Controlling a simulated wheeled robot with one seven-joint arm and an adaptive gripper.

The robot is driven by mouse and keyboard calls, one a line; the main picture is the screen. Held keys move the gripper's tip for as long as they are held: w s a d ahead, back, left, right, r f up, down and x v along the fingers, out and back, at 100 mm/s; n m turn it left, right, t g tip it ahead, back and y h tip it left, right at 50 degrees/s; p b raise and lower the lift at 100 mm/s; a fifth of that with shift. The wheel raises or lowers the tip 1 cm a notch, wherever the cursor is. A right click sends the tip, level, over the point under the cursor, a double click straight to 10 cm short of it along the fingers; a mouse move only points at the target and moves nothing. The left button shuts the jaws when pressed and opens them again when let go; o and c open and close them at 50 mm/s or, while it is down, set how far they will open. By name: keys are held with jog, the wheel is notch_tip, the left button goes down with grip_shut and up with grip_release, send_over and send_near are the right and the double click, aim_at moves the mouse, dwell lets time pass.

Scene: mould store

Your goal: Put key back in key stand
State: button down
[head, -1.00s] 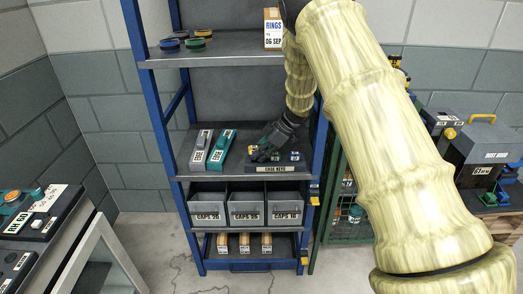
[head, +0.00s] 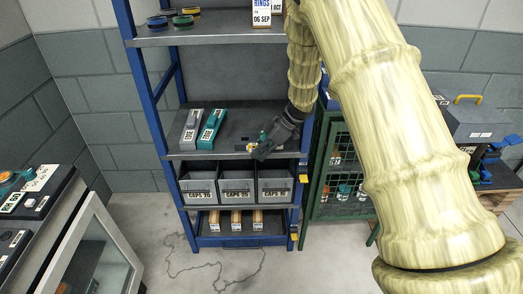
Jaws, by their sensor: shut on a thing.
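My gripper (head: 257,152) is at the right part of the middle shelf, pointing down and left, its fingers over the shelf's front edge. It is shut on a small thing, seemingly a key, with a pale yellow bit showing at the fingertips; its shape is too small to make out. The key stand (head: 241,147) is a low dark block on the same shelf, mostly hidden behind my gripper. Its label is covered in this view. I cannot tell whether the held thing touches the stand.
A grey tool (head: 190,130) and a teal tool (head: 210,130) lie left of the stand. Grey bins (head: 237,185) labelled CAPS sit on the shelf below. Blue posts (head: 308,130) bound the rack; a green mesh cabinet (head: 340,185) stands at its right.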

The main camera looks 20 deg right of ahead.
jog(key=shift+w+a+f, duration=0.2)
jog(key=shift+w+a, duration=0.1)
jog(key=shift+a, duration=0.15)
jog(key=shift+r, duration=0.15)
jog(key=shift+a, duration=0.15)
